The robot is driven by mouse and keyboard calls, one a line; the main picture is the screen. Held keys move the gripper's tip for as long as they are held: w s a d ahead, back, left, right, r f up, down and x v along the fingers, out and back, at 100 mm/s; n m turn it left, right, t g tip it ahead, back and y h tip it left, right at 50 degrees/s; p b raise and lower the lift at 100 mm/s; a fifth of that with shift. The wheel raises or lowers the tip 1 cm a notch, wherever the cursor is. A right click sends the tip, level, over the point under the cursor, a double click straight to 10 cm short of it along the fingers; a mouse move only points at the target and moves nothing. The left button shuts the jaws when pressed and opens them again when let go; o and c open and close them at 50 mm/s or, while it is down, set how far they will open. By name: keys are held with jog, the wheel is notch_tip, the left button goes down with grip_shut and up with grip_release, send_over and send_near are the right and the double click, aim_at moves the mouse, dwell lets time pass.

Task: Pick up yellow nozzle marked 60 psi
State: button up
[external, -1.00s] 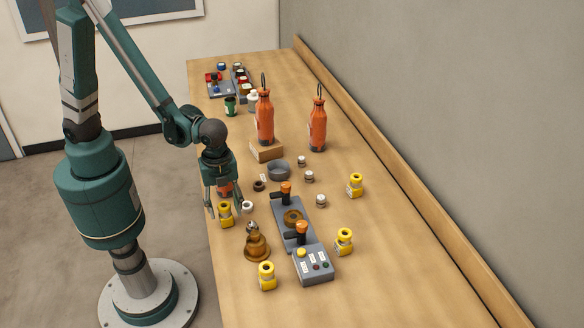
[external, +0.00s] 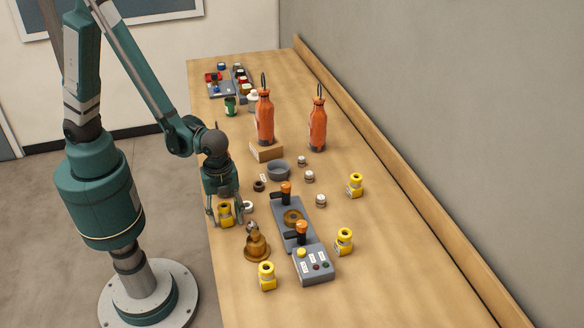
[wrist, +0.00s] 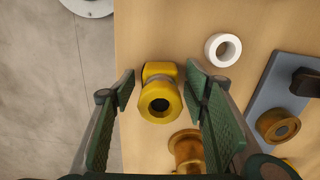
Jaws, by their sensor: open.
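A yellow nozzle (external: 225,214) stands upright near the table's left edge. In the wrist view this yellow nozzle (wrist: 160,97) sits between the fingertips, with its dark round opening facing the camera. No psi marking can be read on it. My gripper (external: 226,208) is open above and around this nozzle; in the wrist view the open fingers (wrist: 160,95) are on both sides of it with gaps. Three more yellow nozzles stand apart: one at the front (external: 267,276), one right of the grey device (external: 344,242), and one farther back (external: 355,185). Their markings are too small to read.
A white ring (wrist: 223,49) lies right of the nozzle. A brass fitting (external: 257,243) stands in front of it. A grey device with orange-topped levers (external: 314,265) is to the right. Orange bottles (external: 317,122) stand farther back. The right front of the table is clear.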

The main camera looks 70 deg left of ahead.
jog(key=c, duration=1.1)
jog(key=shift+r, duration=0.1)
jog(key=shift+r+p, duration=0.5)
jog(key=shift+r, duration=4.4)
